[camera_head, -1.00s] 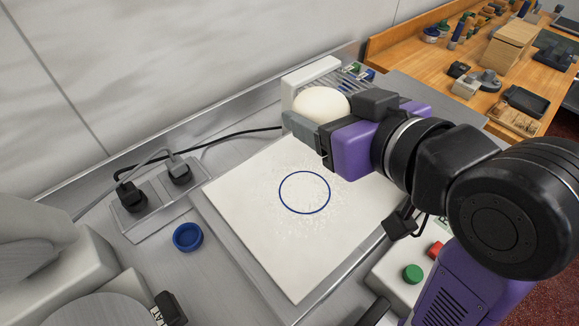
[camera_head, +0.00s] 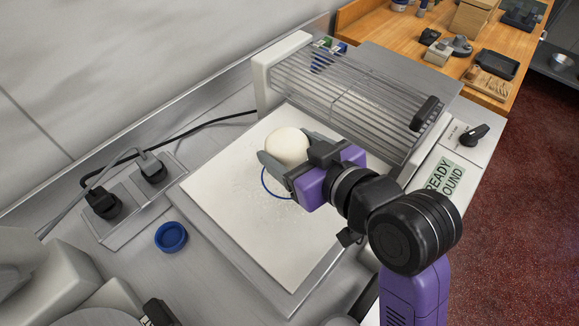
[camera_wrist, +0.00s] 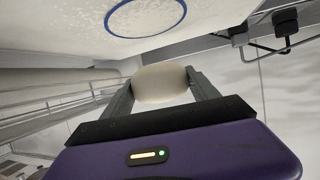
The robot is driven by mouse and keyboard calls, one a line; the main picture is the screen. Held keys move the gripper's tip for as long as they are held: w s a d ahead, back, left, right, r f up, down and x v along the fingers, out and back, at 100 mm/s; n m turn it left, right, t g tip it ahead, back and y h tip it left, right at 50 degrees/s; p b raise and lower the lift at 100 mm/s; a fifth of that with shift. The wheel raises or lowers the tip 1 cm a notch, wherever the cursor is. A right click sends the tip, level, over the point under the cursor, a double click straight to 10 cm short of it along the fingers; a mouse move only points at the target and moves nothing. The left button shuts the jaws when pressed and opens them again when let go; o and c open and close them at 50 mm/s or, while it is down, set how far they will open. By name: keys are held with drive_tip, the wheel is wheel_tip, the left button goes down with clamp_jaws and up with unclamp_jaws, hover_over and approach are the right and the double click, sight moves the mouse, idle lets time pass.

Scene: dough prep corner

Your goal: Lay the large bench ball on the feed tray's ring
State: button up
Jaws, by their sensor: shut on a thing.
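The large bench ball (camera_head: 287,144) is a smooth, cream-white dough ball. My gripper (camera_head: 288,157) is shut on it, one finger on each side. In the wrist view the ball (camera_wrist: 162,83) sits between the two fingers (camera_wrist: 160,92). The feed tray (camera_head: 225,190) is a pale, flour-dusted board with a thin blue ring (camera_head: 265,184). In the head view the ball and gripper cover much of the ring. I cannot tell how high the ball is above the tray.
A slatted metal guard (camera_head: 345,98) on the machine stands just behind and right of the tray. A blue cap (camera_head: 171,237) lies left of the tray. Plugs with cables (camera_head: 104,202) sit at the far left. A wooden bench (camera_head: 385,38) with tools is at the back right.

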sight(290, 168)
drive_tip(key=shift+f, duration=2.85)
drive_tip(key=shift+f, duration=0.15)
drive_tip(key=o, duration=1.6)
